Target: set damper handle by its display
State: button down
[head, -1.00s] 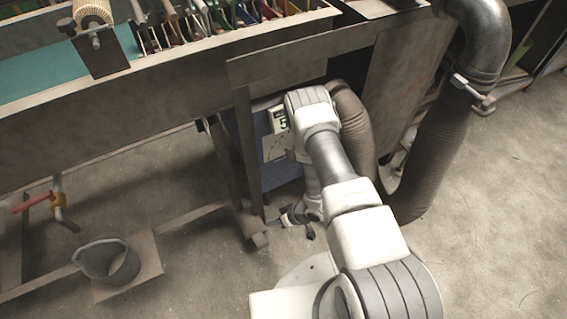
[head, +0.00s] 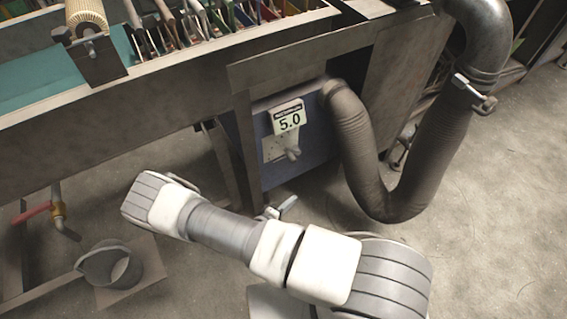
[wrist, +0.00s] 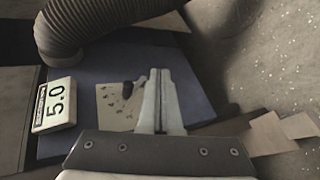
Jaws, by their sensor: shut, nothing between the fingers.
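The white display (head: 289,118) reads 5.0 and is mounted on a blue panel under the bench. It also shows sideways in the wrist view (wrist: 54,105). Below it is a pale plate (head: 273,151) with a small light handle (head: 293,154). In the wrist view the marked plate (wrist: 113,109) carries a dark knob (wrist: 127,90) and a light lever. My gripper (wrist: 163,78) is shut and empty, its fingertips just right of the lever in the picture. Whether they touch it I cannot tell. A clamp with a lever (head: 475,93) is on the duct; which handle is the damper's is unclear.
A ribbed hose (head: 355,140) curves down right of the panel and up to the metal duct. A bench leg (head: 243,150) stands left of the panel. A bucket (head: 108,265) is on the floor at the left. Open floor lies at the right.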

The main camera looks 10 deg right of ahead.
jog(key=w+a+r+n+t+y, duration=0.2)
jog(key=w+a+r+t+y, duration=0.15)
jog(key=a+t, duration=0.3)
jog(key=b, duration=0.3)
send_near(289, 156)
jog(key=w+a, duration=0.2)
jog(key=w, duration=0.2)
jog(key=shift+g+h, duration=0.25)
jog(key=shift+h, duration=0.1)
jog(key=d, duration=0.2)
jog(key=w+d+f+b, duration=0.1)
jog(key=shift+w+d+f, duration=0.1)
jog(key=shift+d, duration=0.25)
jog(key=shift+d+r+p, duration=0.1)
jog(key=shift+r+p, duration=0.1)
jog(key=shift+p, duration=0.35)
